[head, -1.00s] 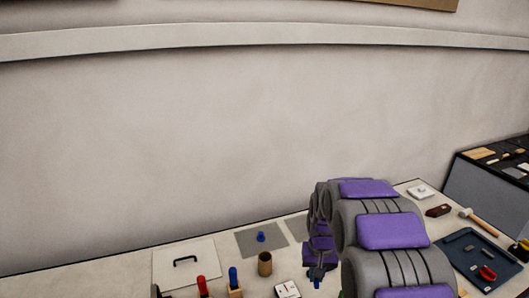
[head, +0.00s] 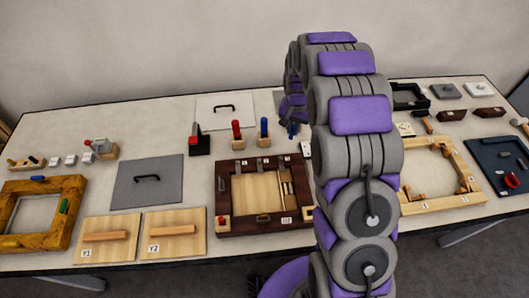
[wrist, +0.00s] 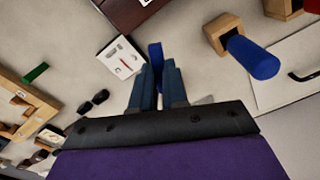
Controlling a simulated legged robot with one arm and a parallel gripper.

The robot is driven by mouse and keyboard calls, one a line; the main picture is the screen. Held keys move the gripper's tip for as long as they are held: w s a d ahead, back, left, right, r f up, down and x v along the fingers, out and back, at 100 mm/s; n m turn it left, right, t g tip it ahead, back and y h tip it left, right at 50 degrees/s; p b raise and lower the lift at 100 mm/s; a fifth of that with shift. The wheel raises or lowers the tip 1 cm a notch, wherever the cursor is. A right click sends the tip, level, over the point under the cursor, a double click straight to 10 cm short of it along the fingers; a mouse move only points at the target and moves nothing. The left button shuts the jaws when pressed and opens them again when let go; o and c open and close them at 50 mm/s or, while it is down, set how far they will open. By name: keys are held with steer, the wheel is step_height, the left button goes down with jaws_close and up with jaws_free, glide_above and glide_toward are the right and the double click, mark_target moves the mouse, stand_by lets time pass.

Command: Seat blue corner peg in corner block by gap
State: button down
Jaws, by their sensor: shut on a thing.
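My gripper (wrist: 157,70) is shut on a blue peg (wrist: 155,50); its upper end shows between the fingertips in the wrist view. In the head view my gripper (head: 292,128) is small, partly behind my arm, and the peg in it cannot be made out. A dark wooden frame (head: 222,192) with a pale inner panel stands in the middle of the table. It has small blocks at its corners, one of them red-topped; I cannot tell which corner lies by a gap. The frame's dark edge (wrist: 130,12) shows at the top of the wrist view.
A thicker blue peg (head: 264,126) and a red peg (head: 237,129) stand in wooden holders beyond the frame. A white card (wrist: 121,57) lies beside my fingers. A pale wooden frame (head: 440,203) lies to the right, a yellow-brown frame (head: 72,188) far left.

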mark_target(287, 150)
steer(key=f, duration=0.2)
steer(key=a+f, duration=0.1)
steer(key=f, duration=0.1)
steer(key=a+f+b, duration=0.1)
steer(key=f, duration=0.1)
steer(key=shift+w+f, duration=0.1)
steer(key=shift+f, duration=0.25)
steer(key=shift+d+f, duration=0.25)
steer(key=f, duration=0.3)
steer(key=shift+d+b, duration=0.3)
steer(key=shift+b, duration=0.1)
steer(key=shift+a+f, duration=0.1)
steer(key=shift+a, duration=0.3)
steer(key=c, duration=1.5)
jaws_free()
steer(key=o, duration=0.4)
steer(key=shift+d, duration=0.25)
steer(key=shift+c, duration=0.2)
